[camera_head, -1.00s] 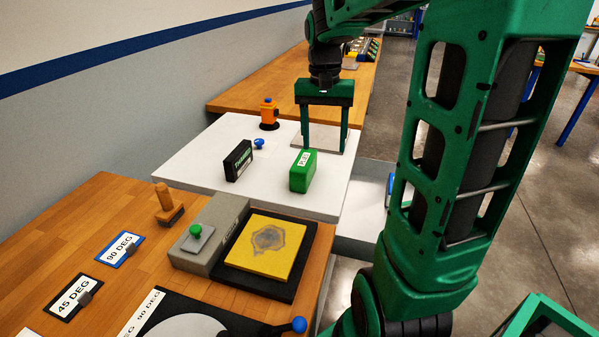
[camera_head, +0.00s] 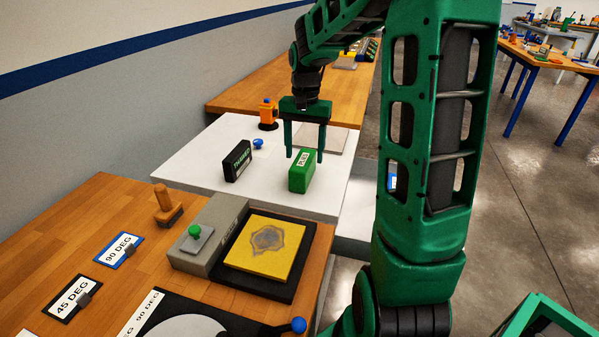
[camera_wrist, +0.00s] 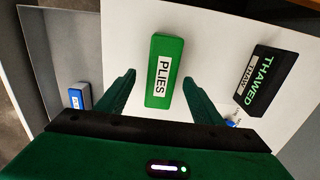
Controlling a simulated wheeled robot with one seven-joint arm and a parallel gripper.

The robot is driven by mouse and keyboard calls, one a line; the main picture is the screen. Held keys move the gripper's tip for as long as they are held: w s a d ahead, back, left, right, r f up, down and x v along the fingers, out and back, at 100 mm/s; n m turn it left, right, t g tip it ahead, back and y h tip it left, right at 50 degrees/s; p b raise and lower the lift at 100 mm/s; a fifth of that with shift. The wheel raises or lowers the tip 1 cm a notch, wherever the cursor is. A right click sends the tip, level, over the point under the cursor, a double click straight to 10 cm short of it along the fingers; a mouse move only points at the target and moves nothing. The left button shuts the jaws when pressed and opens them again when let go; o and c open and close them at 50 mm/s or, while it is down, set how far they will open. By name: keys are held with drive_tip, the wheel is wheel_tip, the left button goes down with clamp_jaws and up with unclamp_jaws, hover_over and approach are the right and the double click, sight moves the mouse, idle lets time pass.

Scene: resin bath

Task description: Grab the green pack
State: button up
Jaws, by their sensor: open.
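The green pack (camera_head: 301,172) stands on the white table (camera_head: 195,152) and carries a white label. In the wrist view the green pack (camera_wrist: 164,72) shows its label reading "PLIES". My gripper (camera_head: 305,155) is open, its two fingers pointing down. In the head view it is just behind and above the pack, with the right fingertip near the pack's top back edge. In the wrist view my gripper (camera_wrist: 160,88) has its fingers on either side of the pack's near end. I cannot tell whether either finger touches the pack.
A black "THAWED" pack (camera_head: 237,161) stands left of the green pack; it also shows in the wrist view (camera_wrist: 266,80). A blue knob (camera_head: 258,144) and an orange object (camera_head: 267,115) are behind it. A grey plate (camera_head: 335,139) lies behind right. A yellow pad (camera_head: 264,246) is in front.

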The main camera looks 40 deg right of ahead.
sight(303, 159)
drive_tip(key=shift+w+a+f, duration=0.1)
drive_tip(key=shift+a+f, duration=0.05)
drive_tip(key=shift+f, duration=1.7)
drive_tip(key=c, duration=1.3)
drive_tip(key=shift+r, duration=0.1)
